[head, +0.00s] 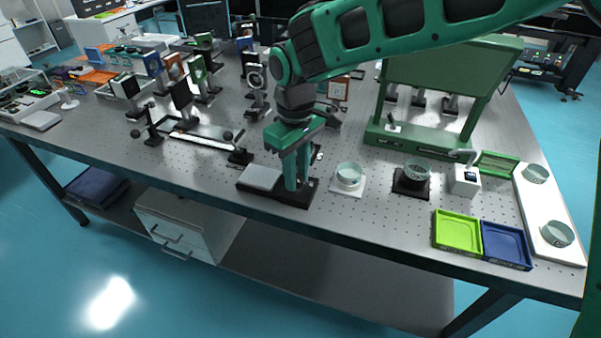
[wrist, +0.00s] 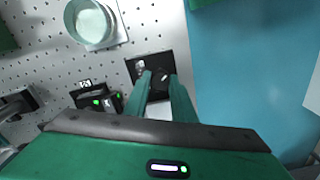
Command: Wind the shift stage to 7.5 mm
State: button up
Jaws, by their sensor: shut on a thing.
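The shift stage (head: 259,178) is a low black base with a light grey plate on top, near the front edge of the table. My gripper (head: 297,187) points down over the right end of this base. In the wrist view my two green fingers (wrist: 159,78) are closed around a dark round knob (wrist: 162,78) on the black base (wrist: 139,66). The fingers hide part of the knob. The grey plate (wrist: 158,111) shows between the fingers, below the knob in that view. I cannot read any scale or position value.
A green tray (head: 457,230) and a blue tray (head: 506,245) lie farther right. A small black device with green lights (wrist: 96,101) is close by.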

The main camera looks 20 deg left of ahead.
jog(key=shift+w+m, duration=0.15)
jog(key=shift+m, duration=0.35)
jog(key=o, duration=1.1)
jog(key=shift+c, duration=0.2)
notch_tip(320, 180, up, 11)
jog(key=shift+f, duration=0.1)
